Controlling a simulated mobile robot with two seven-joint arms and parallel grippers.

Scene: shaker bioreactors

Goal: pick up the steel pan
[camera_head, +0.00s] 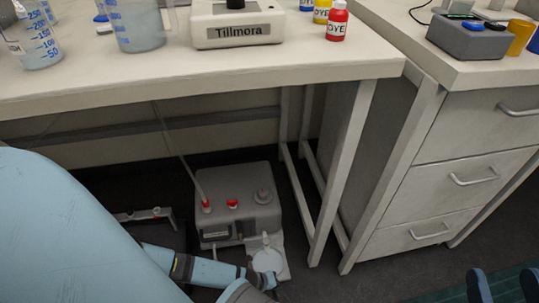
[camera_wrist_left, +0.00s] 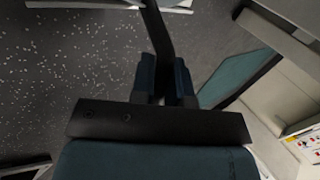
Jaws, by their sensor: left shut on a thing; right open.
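In the left wrist view, my left gripper (camera_wrist_left: 163,85) is shut on a dark, narrow bar (camera_wrist_left: 152,25) that looks like the steel pan's handle. The bar runs up from between the fingers to a pale, metal-like edge (camera_wrist_left: 110,3) at the top of the picture. The rest of that thing is cut off. No pan shows clearly in the head view. My right gripper (camera_head: 503,285) shows there at the lower right corner, its two dark blue fingers wide apart with nothing between them.
A bench (camera_head: 200,80) holds beakers, a Tillmora device (camera_head: 237,25) and dye bottles. Under it a grey pump unit (camera_head: 240,212) stands on the dark floor. A drawer cabinet (camera_head: 460,170) is at the right. A green mat (camera_head: 430,296) lies near my right gripper.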

